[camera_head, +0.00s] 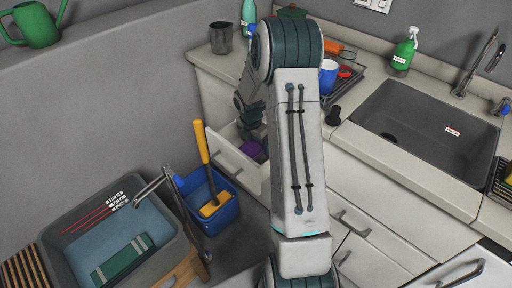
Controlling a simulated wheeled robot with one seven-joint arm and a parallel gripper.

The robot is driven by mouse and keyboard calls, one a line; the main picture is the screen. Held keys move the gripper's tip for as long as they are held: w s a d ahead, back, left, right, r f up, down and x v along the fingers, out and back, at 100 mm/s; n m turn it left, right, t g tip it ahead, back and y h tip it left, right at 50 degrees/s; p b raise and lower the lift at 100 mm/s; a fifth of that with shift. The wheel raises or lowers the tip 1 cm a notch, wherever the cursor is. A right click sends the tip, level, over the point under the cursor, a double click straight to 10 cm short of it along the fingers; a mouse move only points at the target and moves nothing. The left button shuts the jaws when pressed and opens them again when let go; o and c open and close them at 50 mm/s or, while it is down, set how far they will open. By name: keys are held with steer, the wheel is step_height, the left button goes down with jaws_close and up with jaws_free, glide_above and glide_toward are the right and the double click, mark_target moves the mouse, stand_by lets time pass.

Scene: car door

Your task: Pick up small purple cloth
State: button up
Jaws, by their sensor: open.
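The small purple cloth (252,150) lies inside an open drawer (238,163) below the counter, left of my arm. Part of the cloth is hidden behind the arm. My gripper (250,132) is small and dark in this view, reaching down at the drawer just above the cloth. It is open, and its fingertips are hard to make out. I cannot tell whether they touch the cloth.
A blue bucket (222,214) with a yellow-handled brush (203,145) stands left of the drawer. A grey basin (62,215) is at lower left. The counter holds a dark cup (221,38), a dish rack (352,82) and a sink (425,125).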

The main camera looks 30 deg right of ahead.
steer(key=shift+d+f, duration=0.1)
steer(key=shift+f, duration=0.6)
steer(key=c, duration=1.1)
steer(key=shift+r, duration=0.15)
step_height(320, 180, up, 28)
steer(key=shift+f+p, duration=0.1)
steer(key=shift+p, duration=0.7)
